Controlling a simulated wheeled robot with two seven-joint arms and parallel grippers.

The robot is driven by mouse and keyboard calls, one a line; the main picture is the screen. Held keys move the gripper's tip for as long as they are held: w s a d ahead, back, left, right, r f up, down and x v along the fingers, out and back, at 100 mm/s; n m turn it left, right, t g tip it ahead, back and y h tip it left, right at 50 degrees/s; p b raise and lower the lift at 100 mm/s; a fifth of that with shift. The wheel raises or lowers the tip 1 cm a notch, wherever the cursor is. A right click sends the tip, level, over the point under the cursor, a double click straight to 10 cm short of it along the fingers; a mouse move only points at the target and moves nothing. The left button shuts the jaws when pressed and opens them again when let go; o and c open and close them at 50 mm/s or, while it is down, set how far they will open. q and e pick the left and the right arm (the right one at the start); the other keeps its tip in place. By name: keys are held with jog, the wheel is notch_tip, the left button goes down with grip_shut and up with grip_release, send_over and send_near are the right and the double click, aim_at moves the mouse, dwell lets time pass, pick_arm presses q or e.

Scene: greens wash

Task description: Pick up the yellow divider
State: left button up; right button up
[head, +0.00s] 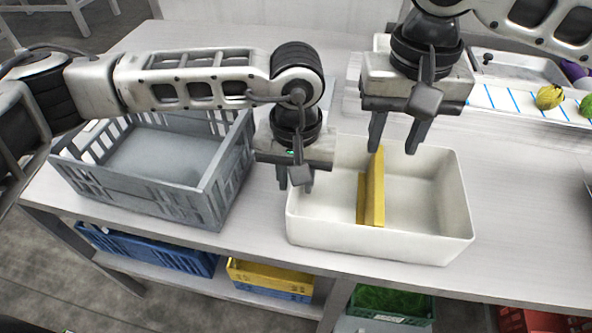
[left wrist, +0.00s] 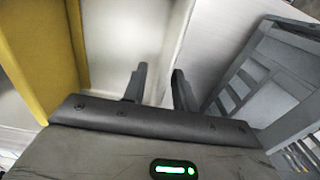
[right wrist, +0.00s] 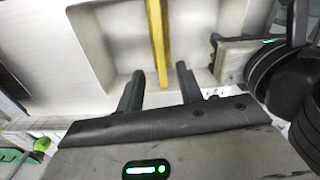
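The yellow divider (head: 375,190) stands upright across the white bin (head: 455,205), splitting it into a left and a right part. It also shows in the left wrist view (left wrist: 42,60) and in the right wrist view (right wrist: 157,35). My right gripper (head: 398,140) is open above the far part of the bin, close to the divider's far end; its fingers look empty. My left gripper (head: 295,180) is above the bin's left wall, left of the divider. In the left wrist view its fingers (left wrist: 158,85) are apart with nothing between them.
A grey crate (head: 215,190) stands left of the bin on the table. At the far right, a blue-striped surface (head: 500,98) carries a yellow-green item (head: 549,96) in front of a metal tray (head: 520,67). Coloured crates sit on the shelf below.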

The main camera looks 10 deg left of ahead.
aim_at(379, 180)
pick_arm(q)
grip_shut()
pick_arm(e)
jog(key=shift+o, duration=0.4)
jog(key=shift+w+a+m+g, duration=0.3)
jog(key=shift+g, duration=0.1)
jog(key=shift+w+a+m+g, duration=0.1)
jog(key=shift+w+m+g, duration=0.2)
jog(key=shift+m+g, duration=0.1)
jog(key=f, duration=0.4)
jog(key=s+f, duration=0.1)
jog(key=f, duration=0.1)
jog(key=shift+f, duration=0.25)
jog(key=shift+s+d+f, duration=0.15)
jog(key=shift+d+f, duration=0.05)
jog(key=shift+f, duration=1.1)
jog(key=shift+s+d+f, duration=0.1)
jog(key=shift+d+f, duration=0.05)
jog(key=shift+f, duration=1.15)
